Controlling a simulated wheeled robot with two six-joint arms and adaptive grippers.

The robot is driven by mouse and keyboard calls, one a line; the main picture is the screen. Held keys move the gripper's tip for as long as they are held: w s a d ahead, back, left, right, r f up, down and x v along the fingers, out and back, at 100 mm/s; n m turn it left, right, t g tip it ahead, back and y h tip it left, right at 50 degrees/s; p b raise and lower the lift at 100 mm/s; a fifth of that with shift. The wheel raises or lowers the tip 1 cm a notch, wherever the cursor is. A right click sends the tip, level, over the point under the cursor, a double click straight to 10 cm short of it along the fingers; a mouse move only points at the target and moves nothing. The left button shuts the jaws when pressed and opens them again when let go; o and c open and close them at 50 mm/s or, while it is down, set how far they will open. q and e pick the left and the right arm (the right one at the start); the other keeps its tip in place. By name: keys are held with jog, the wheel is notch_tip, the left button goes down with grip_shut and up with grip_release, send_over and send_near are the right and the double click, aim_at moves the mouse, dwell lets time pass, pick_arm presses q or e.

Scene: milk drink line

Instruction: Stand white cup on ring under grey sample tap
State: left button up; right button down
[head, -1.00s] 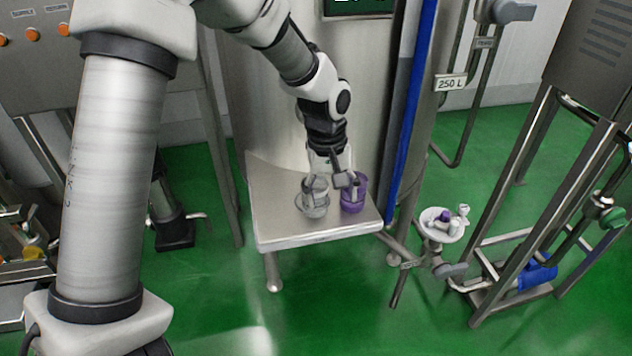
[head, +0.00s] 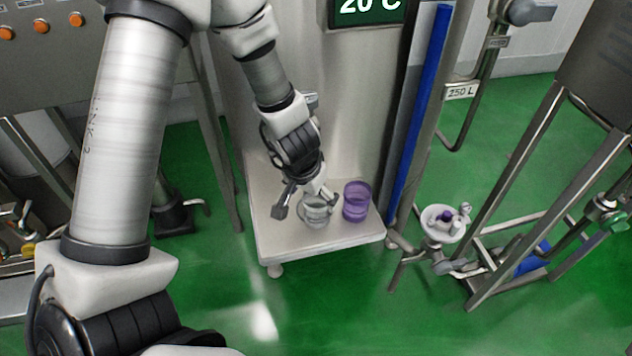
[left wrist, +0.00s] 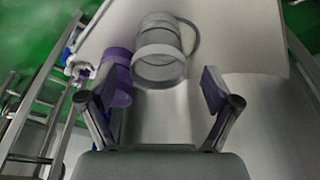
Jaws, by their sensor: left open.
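A clear, greyish cup (head: 316,211), which I take to be the white cup, stands upright on the small steel table (head: 275,245) against the tank. My left gripper (head: 306,201) is open just above and around the cup's far side. In the left wrist view the cup (left wrist: 160,60) lies ahead of the open fingers (left wrist: 158,88), not gripped. I cannot make out the grey sample tap.
A purple translucent cup (head: 356,203) stands close to the right of the clear cup. A blue vertical strip (head: 418,120) and pipes rise right of the table. A white dish with small items (head: 443,224) is further right. The table's front is bare.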

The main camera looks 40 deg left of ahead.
pick_arm(q)
jog(key=shift+s+d+r, duration=0.1)
jog(key=shift+s+r, duration=0.1)
jog(key=shift+s, duration=0.15)
jog(key=b+x, duration=0.5)
jog(key=x, duration=0.3)
jog(key=shift+w+r, duration=0.1)
jog(key=shift+w, duration=0.05)
jog(key=shift+w+f+b, duration=0.2)
jog(key=shift+f+b, duration=0.1)
jog(key=shift+b, duration=0.05)
jog(key=shift+r, duration=0.1)
pick_arm(e)
notch_tip(320, 180, down, 6)
jog(key=shift+s+r, duration=0.1)
jog(key=shift+r, duration=0.1)
pick_arm(q)
jog(key=shift+s, duration=0.1)
jog(key=c, duration=1)
